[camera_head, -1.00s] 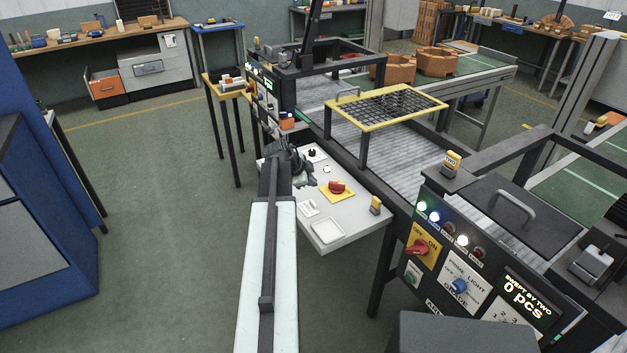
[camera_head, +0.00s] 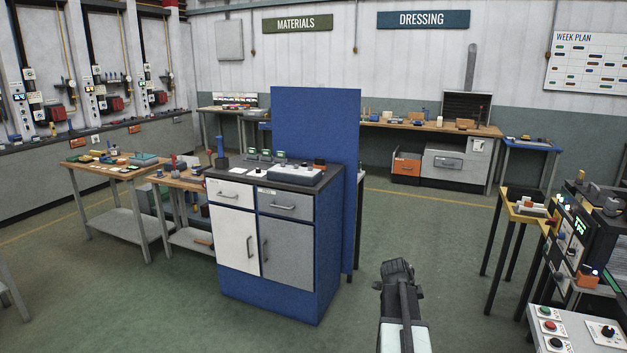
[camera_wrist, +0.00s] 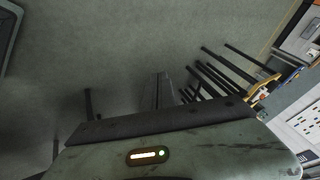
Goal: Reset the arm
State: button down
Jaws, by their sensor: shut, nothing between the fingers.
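My arm with my gripper (camera_head: 397,272) shows at the lower middle right of the head view, over the green floor and pointing away from the camera. In the wrist view the dark fingers of my gripper (camera_wrist: 157,92) are together with nothing between them, over bare floor. My gripper touches nothing that I can see. The lower part of the arm is cut off by the bottom edge of the head view.
A blue-backed cabinet (camera_head: 318,253) stands left of my arm. A grey control panel (camera_head: 575,335) and a small yellow-edged table (camera_head: 513,208) are on the right. Workbenches (camera_head: 430,127) line the back wall. The floor (camera_head: 420,225) beyond my gripper is clear.

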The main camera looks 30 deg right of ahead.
jog(key=w+a+f+n+y, duration=0.1)
jog(key=w+a+n, duration=0.2)
jog(key=a, duration=0.7)
jog(key=w+a+n+t+y, duration=0.1)
jog(key=w+a+n, duration=0.2)
jog(key=a, duration=0.6)
jog(key=w+a+f+n+y, duration=0.15)
jog(key=w+a, duration=0.25)
jog(key=a, duration=0.6)
jog(key=s+a+n+y, duration=0.1)
jog(key=s+a+n, duration=0.2)
jog(key=a+n, duration=0.2)
jog(key=s+a+n+g+y, duration=0.1)
jog(key=s+a+n, duration=0.2)
jog(key=a+n, duration=0.3)
jog(key=s+a+f+n+g+y, duration=0.1)
jog(key=s+a+n, duration=0.2)
jog(key=a+n, duration=0.3)
jog(key=a, duration=0.3)
jog(key=shift+a, duration=0.3)
jog(key=shift+s+f+n, duration=0.1)
jog(key=shift+n, duration=0.15)
